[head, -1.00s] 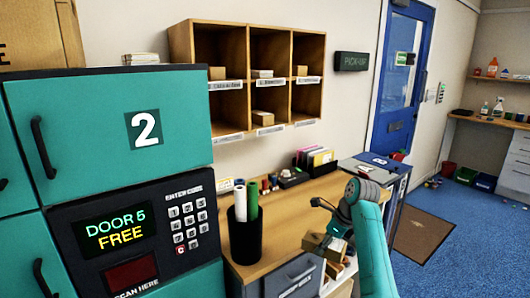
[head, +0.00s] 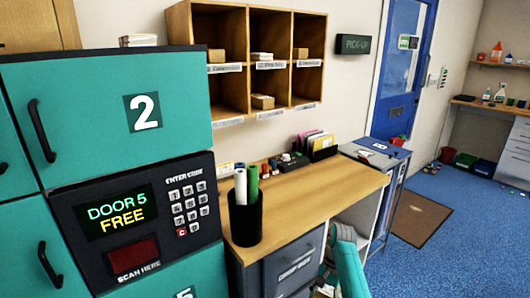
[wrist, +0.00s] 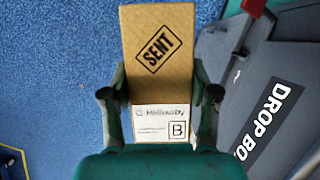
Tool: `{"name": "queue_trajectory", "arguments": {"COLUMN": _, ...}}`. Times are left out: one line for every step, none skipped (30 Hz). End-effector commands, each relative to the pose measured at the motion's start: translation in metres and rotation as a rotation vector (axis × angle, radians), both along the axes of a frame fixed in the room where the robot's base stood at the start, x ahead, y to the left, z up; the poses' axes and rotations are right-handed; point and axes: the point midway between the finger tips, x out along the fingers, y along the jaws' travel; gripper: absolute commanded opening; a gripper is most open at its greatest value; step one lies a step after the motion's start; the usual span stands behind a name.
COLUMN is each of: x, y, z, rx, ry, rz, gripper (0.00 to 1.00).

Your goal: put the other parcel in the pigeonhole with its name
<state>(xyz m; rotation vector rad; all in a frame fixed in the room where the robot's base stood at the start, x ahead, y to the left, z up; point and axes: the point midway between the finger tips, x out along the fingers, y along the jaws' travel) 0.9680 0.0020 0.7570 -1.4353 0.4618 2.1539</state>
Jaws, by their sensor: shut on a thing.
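My gripper (wrist: 161,92) is shut on a brown cardboard parcel (wrist: 157,50) in the wrist view, one finger on each side. The parcel bears a black "SENT" stamp and a white label (wrist: 160,122) with a handwritten name, perhaps "Holloway", and a boxed "B". In the head view only part of my teal arm shows at the bottom; the gripper and parcel are out of sight. The wooden pigeonhole rack (head: 248,55) hangs on the wall above the desk. Its name labels (head: 271,65) are too small to read. Lower left and lower right holes look empty.
Parcels or stacks sit in the top holes and a box (head: 262,101) in the lower middle one. A desk (head: 330,190) with a black pen pot (head: 245,218) stands below. Teal lockers (head: 105,105) stand at left. Blue floor at right is mostly open.

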Motion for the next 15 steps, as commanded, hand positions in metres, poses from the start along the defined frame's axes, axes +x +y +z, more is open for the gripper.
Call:
{"name": "queue_trajectory", "arguments": {"x": -0.009, "y": 0.001, "z": -0.012, "rx": 0.0, "ry": 0.004, "rz": 0.078, "gripper": 0.18}}
{"name": "queue_trajectory", "arguments": {"x": -0.014, "y": 0.001, "z": -0.018, "rx": -0.002, "ry": 0.004, "rz": 0.126, "gripper": 0.18}}
{"name": "queue_trajectory", "arguments": {"x": -0.02, "y": 0.001, "z": -0.026, "rx": -0.001, "ry": 0.003, "rz": 0.189, "gripper": 0.18}}
{"name": "queue_trajectory", "arguments": {"x": -0.025, "y": 0.001, "z": -0.032, "rx": -0.001, "ry": 0.003, "rz": 0.236, "gripper": 0.18}}
{"name": "queue_trajectory", "arguments": {"x": -0.03, "y": 0.001, "z": -0.037, "rx": 0.0, "ry": 0.003, "rz": 0.28, "gripper": 0.18}}
{"name": "queue_trajectory", "arguments": {"x": -0.035, "y": 0.0, "z": -0.044, "rx": 0.0, "ry": 0.003, "rz": 0.337, "gripper": 0.18}}
{"name": "queue_trajectory", "arguments": {"x": -0.04, "y": 0.0, "z": -0.049, "rx": 0.0, "ry": 0.002, "rz": 0.376, "gripper": 0.18}}
{"name": "queue_trajectory", "arguments": {"x": -0.043, "y": 0.0, "z": -0.053, "rx": -0.001, "ry": 0.001, "rz": 0.413, "gripper": 0.18}}
{"name": "queue_trajectory", "arguments": {"x": -0.048, "y": 0.0, "z": -0.058, "rx": 0.0, "ry": 0.001, "rz": 0.459, "gripper": 0.18}}
{"name": "queue_trajectory", "arguments": {"x": -0.051, "y": 0.0, "z": -0.061, "rx": 0.0, "ry": 0.001, "rz": 0.489, "gripper": 0.18}}
{"name": "queue_trajectory", "arguments": {"x": -0.054, "y": -0.001, "z": -0.064, "rx": 0.001, "ry": -0.001, "rz": 0.515, "gripper": 0.18}}
{"name": "queue_trajectory", "arguments": {"x": -0.057, "y": -0.001, "z": -0.068, "rx": 0.0, "ry": 0.0, "rz": 0.545, "gripper": 0.18}}
{"name": "queue_trajectory", "arguments": {"x": -0.059, "y": -0.001, "z": -0.07, "rx": 0.0, "ry": 0.0, "rz": 0.563, "gripper": 0.18}}
{"name": "queue_trajectory", "arguments": {"x": -0.061, "y": -0.001, "z": -0.072, "rx": 0.001, "ry": -0.001, "rz": 0.58, "gripper": 0.18}}
{"name": "queue_trajectory", "arguments": {"x": -0.062, "y": -0.002, "z": -0.073, "rx": 0.001, "ry": -0.002, "rz": 0.597, "gripper": 0.18}}
